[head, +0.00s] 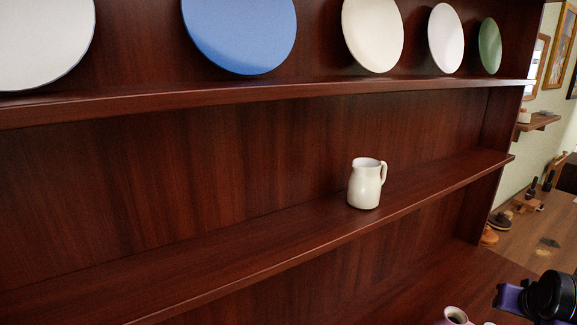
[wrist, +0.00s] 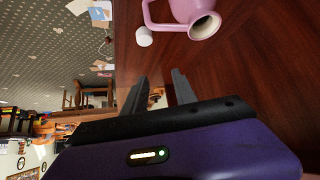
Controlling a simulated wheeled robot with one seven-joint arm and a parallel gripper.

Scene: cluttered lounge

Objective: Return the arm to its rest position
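My gripper (wrist: 160,86) shows in the wrist view with its two dark fingers apart and nothing between them. Part of my purple and black arm (head: 549,297) enters the lower right corner of the head view; the fingertips are not visible there. In the wrist view a pink jug (wrist: 187,10) lies beyond the fingers at the top, apart from them, and is cut off by the frame edge. A pink rim, likely the same jug (head: 455,315), shows at the bottom of the head view beside my arm.
A cream pitcher (head: 364,186) stands on the middle shelf (head: 250,236) of a dark wood hutch. Several plates, one blue (head: 240,35), lean on the shelf above. A small white object (wrist: 145,37) is near the pink jug. Open floor (wrist: 45,60) shows at left in the wrist view.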

